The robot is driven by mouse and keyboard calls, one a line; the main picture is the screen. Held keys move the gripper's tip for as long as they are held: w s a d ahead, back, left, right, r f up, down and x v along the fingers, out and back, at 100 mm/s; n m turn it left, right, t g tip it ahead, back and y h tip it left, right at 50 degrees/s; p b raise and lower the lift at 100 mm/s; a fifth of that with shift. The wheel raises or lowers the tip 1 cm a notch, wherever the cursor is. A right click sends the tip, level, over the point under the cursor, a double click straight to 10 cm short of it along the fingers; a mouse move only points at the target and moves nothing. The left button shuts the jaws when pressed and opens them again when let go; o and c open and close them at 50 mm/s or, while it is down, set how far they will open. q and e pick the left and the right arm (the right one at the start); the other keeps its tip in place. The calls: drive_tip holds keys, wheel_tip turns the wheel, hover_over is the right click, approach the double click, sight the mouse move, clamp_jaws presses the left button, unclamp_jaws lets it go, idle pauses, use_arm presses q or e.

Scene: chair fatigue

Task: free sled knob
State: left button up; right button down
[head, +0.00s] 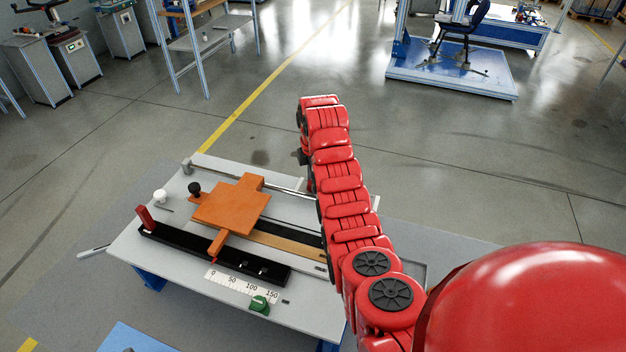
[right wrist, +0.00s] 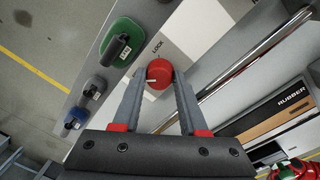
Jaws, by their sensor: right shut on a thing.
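In the right wrist view my right gripper (right wrist: 158,78) is shut on a round red knob (right wrist: 159,70) with a white pointer line. The word LOCK is printed on the pale panel beside it. In the head view my right arm reaches over the bench's right side and hides this knob; its gripper is not clearly visible there. The orange sled (head: 234,206) sits on the bench's rails, with a black knob (head: 194,187) at its left edge. My left gripper is in neither view.
The grey bench (head: 140,250) carries a steel rail (right wrist: 250,62), a red handle (head: 145,217), a white knob (head: 160,196) and a green knob (head: 259,303). A green handle (right wrist: 122,42) and a blue knob (right wrist: 76,117) show in the wrist view. Open floor surrounds the bench.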

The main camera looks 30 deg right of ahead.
drive_tip(key=shift+c, duration=2.2)
unclamp_jaws()
wheel_tip(320, 180, up, 4)
drive_tip(key=p, duration=0.3)
drive_tip(key=shift+f, duration=0.25)
drive_tip(key=shift+r, duration=0.15)
wheel_tip(320, 180, up, 14)
drive_tip(key=s+b, duration=0.1)
drive_tip(key=b, duration=0.2)
drive_tip(key=shift+f, duration=0.2)
drive_tip(key=shift+s+a+f, duration=0.1)
drive_tip(key=shift+a, duration=0.05)
